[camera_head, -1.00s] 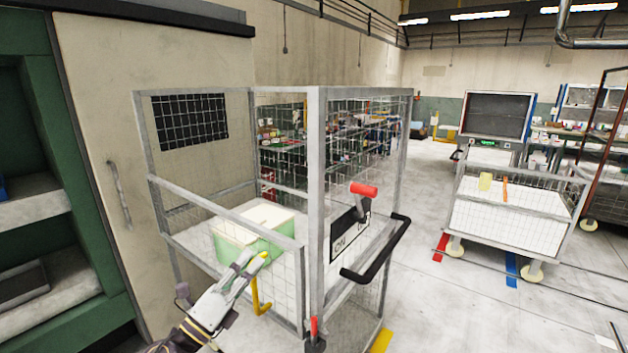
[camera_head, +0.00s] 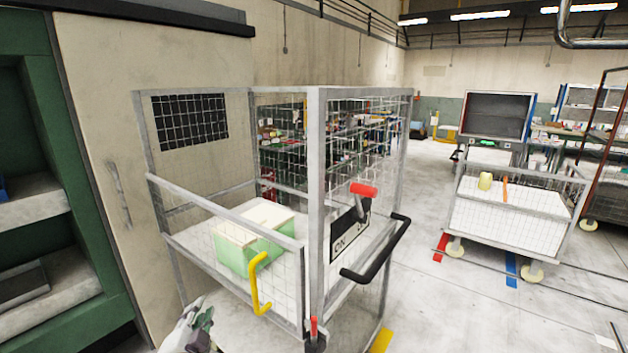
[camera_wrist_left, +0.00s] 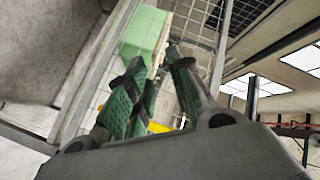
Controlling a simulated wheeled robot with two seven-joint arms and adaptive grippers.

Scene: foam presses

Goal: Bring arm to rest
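My left gripper (camera_head: 203,318) is low in the head view, in front of the cart's lower left side. In the left wrist view its green-padded fingers (camera_wrist_left: 156,62) stand apart with nothing held between them. A pale green bin (camera_head: 248,252) sits on the shelf of the wire-mesh cart (camera_head: 316,200); it also shows in the left wrist view (camera_wrist_left: 145,32), beyond the fingers. A yellow hook-shaped handle (camera_head: 257,285) is on the cart's front. Most of my left arm is below the picture edge. My right gripper is not in view.
The cart's black push handle (camera_head: 378,258) and red-tipped lever (camera_head: 363,190) stick out on its right. A green shelf unit (camera_head: 75,200) and a pale sliding door (camera_head: 160,80) are at left. Another mesh cart (camera_head: 510,212) stands right.

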